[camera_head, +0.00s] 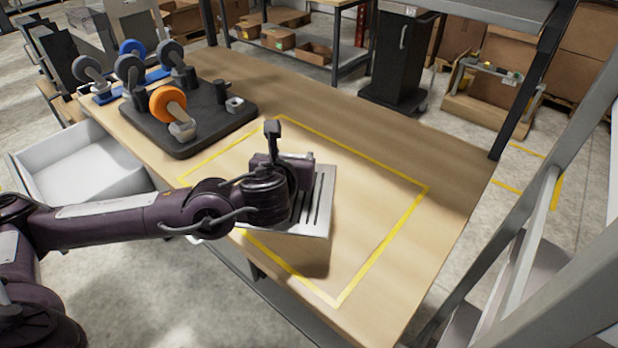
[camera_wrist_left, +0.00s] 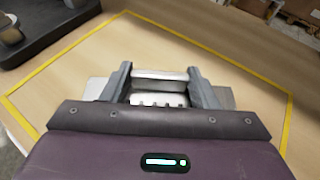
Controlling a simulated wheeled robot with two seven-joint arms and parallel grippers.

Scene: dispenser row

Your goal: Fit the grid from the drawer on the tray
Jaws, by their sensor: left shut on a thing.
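The grid is a silver plate with dark slots (camera_head: 318,212), over the yellow-outlined part of the wooden table. My left gripper (camera_head: 297,170) is shut on it from above and covers part of it. In the left wrist view, the two fingers (camera_wrist_left: 160,76) close on a pale metal part of the grid, and slots and side edges of the grid (camera_wrist_left: 224,97) show. A shadow at its near edge suggests it is above the table, but the gap is unclear. The white drawer (camera_head: 35,196) at the left is open and looks empty. I cannot make out a separate tray. My right gripper is out of view.
A black base (camera_head: 190,147) with several grey rollers and an orange wheel (camera_head: 168,103) stands at the table's far left. The yellow outline (camera_head: 385,248) encloses bare wood right of the grid. A dark upright post (camera_head: 532,85) stands at the right edge.

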